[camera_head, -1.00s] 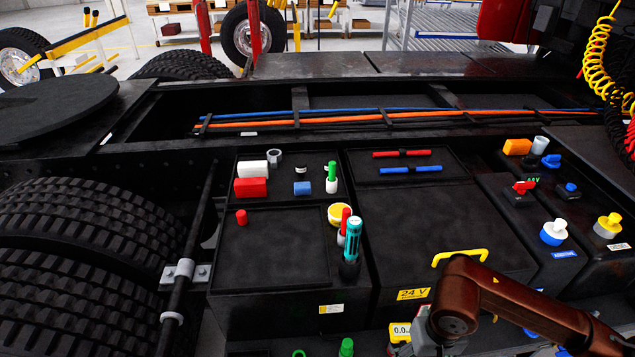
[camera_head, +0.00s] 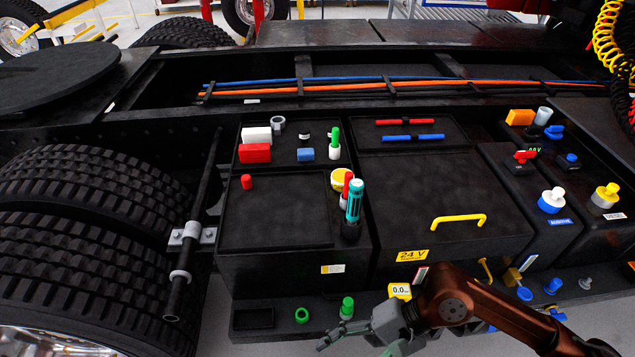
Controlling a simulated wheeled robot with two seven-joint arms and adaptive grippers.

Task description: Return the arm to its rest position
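My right arm comes in from the lower right, brown with a grey wrist. Its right gripper (camera_head: 357,345) hangs low at the bottom edge, in front of the truck's lower shelf (camera_head: 262,333). Its fingers are spread apart with nothing seen between them; one is partly cut off by the frame's edge. My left gripper is not in view.
The black truck chassis fills the view, with large tyres (camera_head: 85,205) at left. A battery box with a yellow handle (camera_head: 459,221) stands near the arm. A teal bottle (camera_head: 355,200), a green-capped item (camera_head: 347,307) and a gauge (camera_head: 400,291) are close by.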

